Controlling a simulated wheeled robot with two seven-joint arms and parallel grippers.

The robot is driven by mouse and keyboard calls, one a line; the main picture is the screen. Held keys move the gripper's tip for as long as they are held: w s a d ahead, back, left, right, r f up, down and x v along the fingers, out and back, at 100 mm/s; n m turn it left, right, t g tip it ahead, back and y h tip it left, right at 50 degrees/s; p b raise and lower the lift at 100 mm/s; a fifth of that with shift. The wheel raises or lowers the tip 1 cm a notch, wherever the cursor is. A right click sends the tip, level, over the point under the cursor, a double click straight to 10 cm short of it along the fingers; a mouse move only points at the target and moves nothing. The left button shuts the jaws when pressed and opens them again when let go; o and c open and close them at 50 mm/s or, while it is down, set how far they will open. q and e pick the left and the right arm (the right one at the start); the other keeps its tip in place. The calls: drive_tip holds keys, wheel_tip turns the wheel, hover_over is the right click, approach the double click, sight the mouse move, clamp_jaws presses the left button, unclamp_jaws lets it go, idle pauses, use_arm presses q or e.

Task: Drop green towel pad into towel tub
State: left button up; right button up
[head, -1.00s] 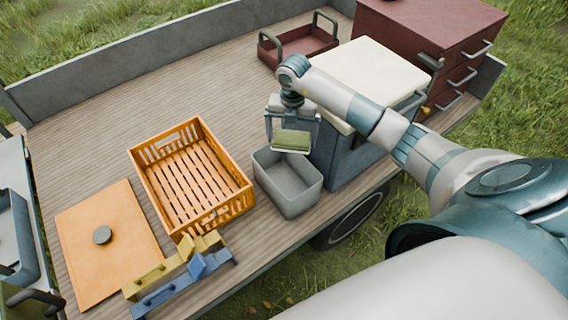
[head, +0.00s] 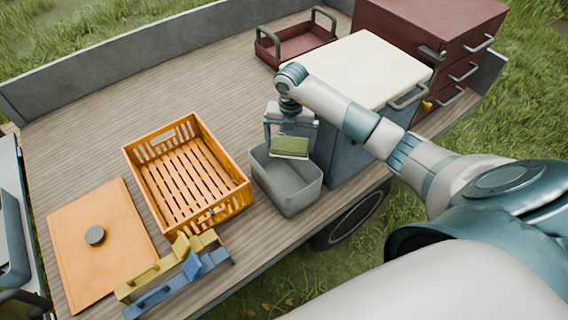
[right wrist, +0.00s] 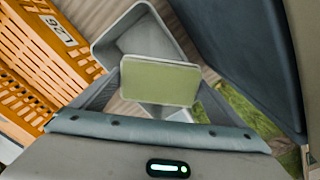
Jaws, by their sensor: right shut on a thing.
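The green towel pad (head: 290,146) is a flat green block with a pale lower edge. My right gripper (head: 290,143) is shut on it and holds it over the far part of the grey towel tub (head: 290,200). In the right wrist view the pad (right wrist: 160,82) sits between the two fingers and covers part of the tub (right wrist: 118,36). The tub is open at the top, and the part of its inside that shows looks empty. Whether the pad is below the tub's rim I cannot tell. My left gripper is not in view.
An orange slatted crate (head: 246,190) stands left of the tub. A cooler with a white lid (head: 358,68) stands close on its right. An orange board with a grey knob (head: 65,240) and blue and yellow handled tools (head: 150,300) lie at front left. A red tray (head: 262,50) stands behind.

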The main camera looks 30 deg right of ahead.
drive_tip(key=shift+f, duration=0.45)
drive_tip(key=o, duration=0.7)
drive_tip(key=shift+r, duration=0.15)
drive_tip(key=shift+r+b, duration=0.35)
drive_tip(key=shift+r, duration=0.15)
drive_tip(key=shift+r+b, duration=1.2)
drive_tip(key=shift+r, duration=6.9)
